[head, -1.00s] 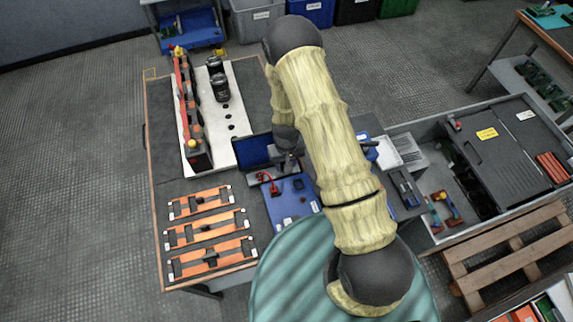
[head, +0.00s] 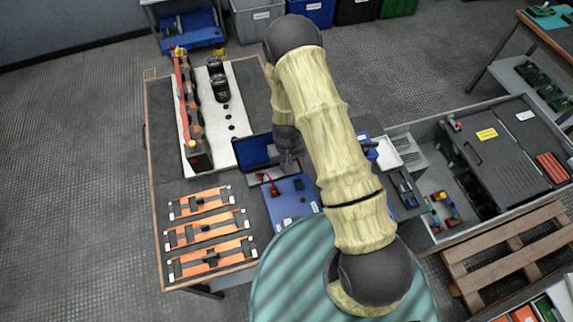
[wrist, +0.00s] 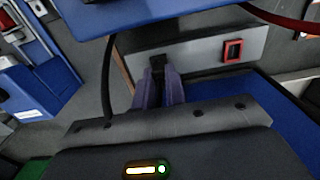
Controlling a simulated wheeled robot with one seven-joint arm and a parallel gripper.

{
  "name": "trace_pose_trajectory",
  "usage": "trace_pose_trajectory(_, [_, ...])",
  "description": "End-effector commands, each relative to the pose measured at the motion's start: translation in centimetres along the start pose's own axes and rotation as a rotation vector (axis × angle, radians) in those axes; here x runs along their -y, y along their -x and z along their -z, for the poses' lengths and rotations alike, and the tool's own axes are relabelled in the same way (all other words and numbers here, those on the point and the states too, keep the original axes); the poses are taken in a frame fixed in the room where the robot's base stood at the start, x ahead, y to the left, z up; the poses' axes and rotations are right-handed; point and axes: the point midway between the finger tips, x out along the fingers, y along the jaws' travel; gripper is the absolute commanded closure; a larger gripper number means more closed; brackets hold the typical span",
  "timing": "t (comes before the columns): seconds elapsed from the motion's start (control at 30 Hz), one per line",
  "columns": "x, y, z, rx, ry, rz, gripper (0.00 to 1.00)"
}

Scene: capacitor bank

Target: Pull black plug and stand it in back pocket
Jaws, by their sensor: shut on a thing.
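In the wrist view my gripper (wrist: 163,86) is shut on the black plug (wrist: 158,62). The plug sits against the grey face of a box-like unit (wrist: 195,55); I cannot tell how deep it is in its socket. A red-framed socket or switch (wrist: 233,50) is beside it on the same face. In the head view my gripper (head: 288,162) is at the unit, behind the blue tray (head: 307,193), and the plug is hidden. A blue-framed dark panel or bin (head: 255,151) stands just left of my gripper. I cannot tell which part is the back pocket.
A black cable (wrist: 107,80) hangs left of my fingers in the wrist view. A red lead (head: 274,187) lies by the blue tray. Orange frames (head: 205,229) lie front left on the bench, and a white board with black capacitors (head: 220,88) is behind.

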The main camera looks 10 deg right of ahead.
Motion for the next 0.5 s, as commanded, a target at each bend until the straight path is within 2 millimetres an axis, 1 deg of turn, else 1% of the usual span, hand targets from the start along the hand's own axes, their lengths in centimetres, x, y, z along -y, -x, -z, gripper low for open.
trace_pose_trajectory(0.03, [0.0, 0.3, 0.0, 0.000, 0.000, 0.000, 1.00])
trace_pose_trajectory(0.5, [0.0, 1.9, 0.0, -0.001, 0.001, 0.000, 1.00])
